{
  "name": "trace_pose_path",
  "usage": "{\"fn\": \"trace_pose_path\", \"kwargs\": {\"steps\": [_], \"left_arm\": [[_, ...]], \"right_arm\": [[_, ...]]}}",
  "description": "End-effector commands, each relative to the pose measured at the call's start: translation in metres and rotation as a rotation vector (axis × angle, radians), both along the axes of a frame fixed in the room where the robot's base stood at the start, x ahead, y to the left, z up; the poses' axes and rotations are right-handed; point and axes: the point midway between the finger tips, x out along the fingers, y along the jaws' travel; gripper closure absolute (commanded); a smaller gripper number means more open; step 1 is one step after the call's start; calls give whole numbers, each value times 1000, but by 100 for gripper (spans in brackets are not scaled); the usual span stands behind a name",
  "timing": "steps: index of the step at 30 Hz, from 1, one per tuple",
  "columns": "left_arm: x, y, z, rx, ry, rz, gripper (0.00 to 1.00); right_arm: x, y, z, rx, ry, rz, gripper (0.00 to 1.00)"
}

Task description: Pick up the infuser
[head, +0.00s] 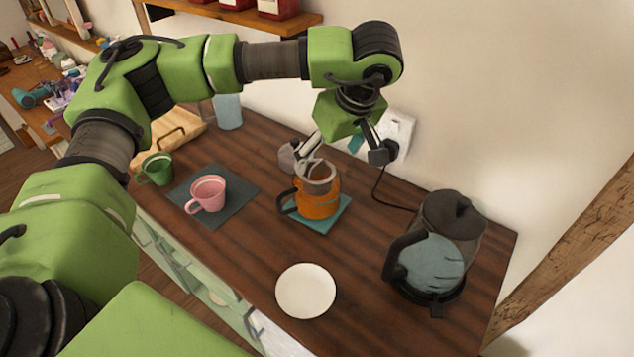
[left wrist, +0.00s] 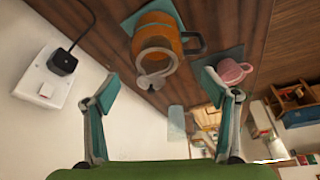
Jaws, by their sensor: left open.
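The infuser (head: 319,174) is a grey, round-rimmed strainer sitting in the top of an orange mug (head: 318,204). The mug stands on a teal mat (head: 338,218) with its dark handle to the left. The infuser (left wrist: 155,63) also shows in the left wrist view, with a small grey tab at its rim. My left gripper (head: 336,155) is open and empty, above and just behind the mug. In the left wrist view its fingers (left wrist: 161,88) are wide apart, with the infuser beyond and between them, apart from both. My right gripper is out of view.
A glass kettle (head: 440,255) stands at the right, and a white plate (head: 305,290) lies in front. A pink cup (head: 208,194) on a dark mat and a green cup (head: 157,169) stand left. A wall socket (head: 397,128) with plug and cable is behind my gripper.

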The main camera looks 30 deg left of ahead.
Motion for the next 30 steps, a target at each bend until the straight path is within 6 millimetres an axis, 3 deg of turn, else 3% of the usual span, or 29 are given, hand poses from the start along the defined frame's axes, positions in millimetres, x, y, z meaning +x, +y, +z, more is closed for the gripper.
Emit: {"fn": "trace_pose_path", "kwargs": {"steps": [4, 11, 18, 28, 30], "left_arm": [[4, 7, -19, -1, 3, 1, 22], [9, 14, -32, 0, 3, 2, 22], [21, 27, -63, -1, 3, 1, 22], [23, 29, -72, -1, 0, -1, 22], [23, 29, -72, -1, 0, 0, 40]], "right_arm": [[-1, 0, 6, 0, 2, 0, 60], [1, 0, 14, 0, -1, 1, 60], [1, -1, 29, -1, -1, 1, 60], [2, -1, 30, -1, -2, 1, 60], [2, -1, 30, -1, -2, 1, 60]]}}
